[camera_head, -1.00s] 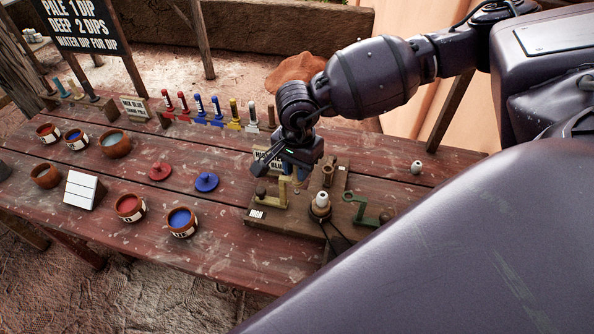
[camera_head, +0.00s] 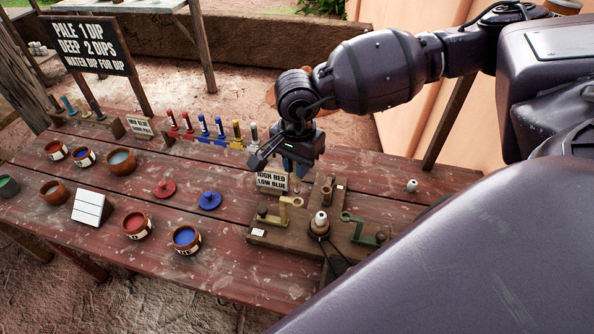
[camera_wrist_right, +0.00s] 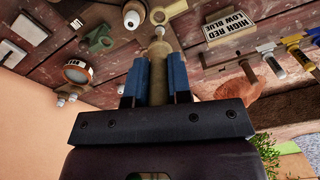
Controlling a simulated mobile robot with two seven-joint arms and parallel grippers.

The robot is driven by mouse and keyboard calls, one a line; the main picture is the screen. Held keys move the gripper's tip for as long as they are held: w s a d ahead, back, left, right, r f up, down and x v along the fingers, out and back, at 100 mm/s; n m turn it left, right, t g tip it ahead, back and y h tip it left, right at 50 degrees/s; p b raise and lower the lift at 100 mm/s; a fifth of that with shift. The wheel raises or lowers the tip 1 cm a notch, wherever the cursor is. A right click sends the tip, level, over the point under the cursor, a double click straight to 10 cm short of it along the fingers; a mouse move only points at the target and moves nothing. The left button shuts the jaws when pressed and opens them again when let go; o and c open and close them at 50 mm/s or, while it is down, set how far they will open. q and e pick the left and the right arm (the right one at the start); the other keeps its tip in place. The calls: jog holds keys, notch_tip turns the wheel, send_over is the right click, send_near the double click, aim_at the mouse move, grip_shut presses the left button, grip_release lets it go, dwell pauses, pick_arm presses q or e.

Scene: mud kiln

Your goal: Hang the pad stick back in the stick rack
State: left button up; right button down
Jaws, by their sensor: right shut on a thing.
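My right gripper (camera_head: 290,172) is above the table, over the back of the wooden cross-shaped stand. In the right wrist view its blue fingers (camera_wrist_right: 157,82) are shut on a tan stick (camera_wrist_right: 158,62), which points away from the wrist and has a narrower pale tip; I take it to be the pad stick. In the head view the fingers mostly hide it. A low rack (camera_head: 112,125) with several upright sticks stands at the far left. A row of red, blue, yellow and grey sticks (camera_head: 204,125) stands nearer the gripper. I cannot tell which is the stick rack. My left gripper is out of view.
The wooden stand (camera_head: 280,240) carries a yellow bracket (camera_head: 280,212), a green bracket (camera_head: 360,228) and a white-tipped post (camera_head: 320,222). A "HIGH RED LOW BLUE" sign (camera_head: 272,181) stands just below the gripper. Bowls of red (camera_head: 136,222) and blue (camera_head: 186,237) sit at the front.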

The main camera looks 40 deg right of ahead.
jog(key=shift+r, duration=0.85)
pick_arm(q)
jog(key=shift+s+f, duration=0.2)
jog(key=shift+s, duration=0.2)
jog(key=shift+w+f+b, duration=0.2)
jog(key=shift+b, duration=0.1)
pick_arm(e)
jog(key=shift+f, duration=0.1)
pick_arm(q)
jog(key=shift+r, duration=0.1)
